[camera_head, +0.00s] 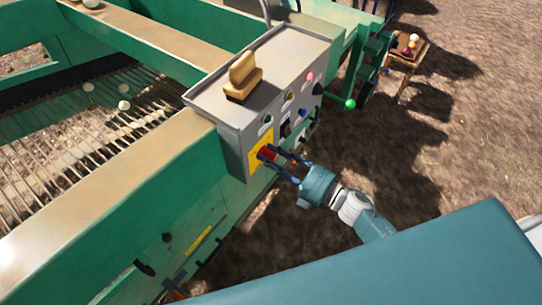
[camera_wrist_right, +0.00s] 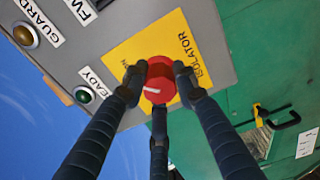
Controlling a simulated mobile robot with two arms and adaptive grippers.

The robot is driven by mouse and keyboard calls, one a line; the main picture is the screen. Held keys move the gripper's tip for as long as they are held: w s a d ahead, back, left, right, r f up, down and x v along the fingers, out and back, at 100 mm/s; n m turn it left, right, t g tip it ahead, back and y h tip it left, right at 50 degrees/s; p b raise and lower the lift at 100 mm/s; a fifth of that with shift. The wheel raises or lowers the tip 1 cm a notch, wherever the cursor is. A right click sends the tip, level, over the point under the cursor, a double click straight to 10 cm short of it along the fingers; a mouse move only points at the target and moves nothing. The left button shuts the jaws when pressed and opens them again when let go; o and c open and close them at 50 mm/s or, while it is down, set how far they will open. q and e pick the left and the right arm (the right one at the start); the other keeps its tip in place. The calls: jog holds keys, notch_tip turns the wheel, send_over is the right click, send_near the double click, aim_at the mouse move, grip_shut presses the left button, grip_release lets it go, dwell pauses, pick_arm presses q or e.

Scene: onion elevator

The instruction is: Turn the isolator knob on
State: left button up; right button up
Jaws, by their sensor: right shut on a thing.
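The red isolator knob (camera_wrist_right: 160,77) sits on a yellow plate marked ISOLATOR (camera_wrist_right: 128,50) on the grey control box (camera_head: 215,92). A white mark on the knob points towards the left in the right wrist view. My right gripper (camera_head: 272,157) reaches the knob from the lower right in the head view. Its dark fingers are closed around the knob, and in the right wrist view the fingertips (camera_wrist_right: 159,82) touch its sides. The fingers hide part of the knob and plate. My left gripper is not in view.
A brush-like wooden object (camera_head: 243,76) lies on top of the box. Lamps, including a pink-red one (camera_head: 309,77), and a green-knobbed lever (camera_head: 349,104) are near the knob. The green machine frame (camera_head: 150,190) runs along the left. A small wooden table (camera_head: 405,62) stands far right on bare ground.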

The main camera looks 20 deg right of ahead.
jog(key=shift+s+a+f, duration=0.25)
jog(key=shift+f, duration=0.1)
jog(key=o, duration=1)
jog(key=shift+c, duration=0.2)
jog(key=shift+o, duration=0.9)
jog(key=shift+r, duration=0.2)
jog(key=v, duration=1.2)
